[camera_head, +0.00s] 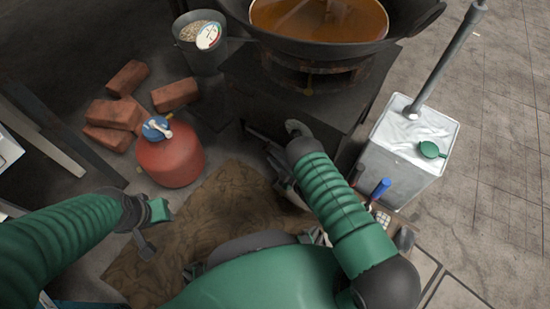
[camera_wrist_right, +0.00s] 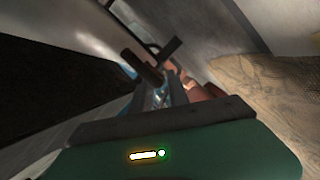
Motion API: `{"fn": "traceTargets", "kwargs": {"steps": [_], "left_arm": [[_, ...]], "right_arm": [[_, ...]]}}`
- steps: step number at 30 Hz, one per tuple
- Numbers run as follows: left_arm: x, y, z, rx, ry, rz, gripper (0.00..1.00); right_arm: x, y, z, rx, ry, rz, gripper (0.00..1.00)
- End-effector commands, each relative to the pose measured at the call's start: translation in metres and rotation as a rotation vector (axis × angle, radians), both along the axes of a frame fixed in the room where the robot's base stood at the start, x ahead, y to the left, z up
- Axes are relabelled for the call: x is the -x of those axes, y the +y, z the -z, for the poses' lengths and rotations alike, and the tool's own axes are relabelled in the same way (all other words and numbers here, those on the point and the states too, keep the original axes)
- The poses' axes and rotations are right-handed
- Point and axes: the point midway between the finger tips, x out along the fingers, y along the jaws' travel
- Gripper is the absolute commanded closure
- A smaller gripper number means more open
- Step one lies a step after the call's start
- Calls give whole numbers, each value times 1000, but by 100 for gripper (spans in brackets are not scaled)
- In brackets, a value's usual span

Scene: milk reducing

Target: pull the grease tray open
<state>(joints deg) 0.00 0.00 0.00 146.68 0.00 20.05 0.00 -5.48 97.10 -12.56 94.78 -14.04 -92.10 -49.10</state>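The black stove (camera_head: 285,105) stands at the top centre of the head view, under a wide wok (camera_head: 270,38) of brown liquid. I cannot make out the grease tray clearly; my right arm and hand cover part of the stove's lower front. My right gripper (camera_head: 262,138) is low against that front. In the right wrist view its dark fingers (camera_wrist_right: 158,60) are close together beside a large black surface (camera_wrist_right: 55,95); whether they hold anything is unclear. My left gripper (camera_head: 150,232) hangs at the lower left, away from the stove, with nothing visible in it.
A red gas cylinder (camera_head: 170,160) with a blue top stands left of the stove, near loose bricks (camera_head: 115,113) and a metal bucket (camera_head: 200,45). Brown cloth (camera_head: 225,205) covers the floor in front.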

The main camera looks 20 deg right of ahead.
Motion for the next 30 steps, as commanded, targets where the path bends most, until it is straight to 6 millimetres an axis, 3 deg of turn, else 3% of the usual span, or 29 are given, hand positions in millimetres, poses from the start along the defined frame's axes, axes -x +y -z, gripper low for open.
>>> {"fn": "traceTargets", "kwargs": {"steps": [1,4,30], "left_arm": [[0,0,0,0,0,0,64],[0,0,0,0,0,0,64],[0,0,0,0,0,0,64]], "right_arm": [[0,0,0,0,0,0,87],[0,0,0,0,0,0,100],[0,-1,0,0,-1,2,100]]}}
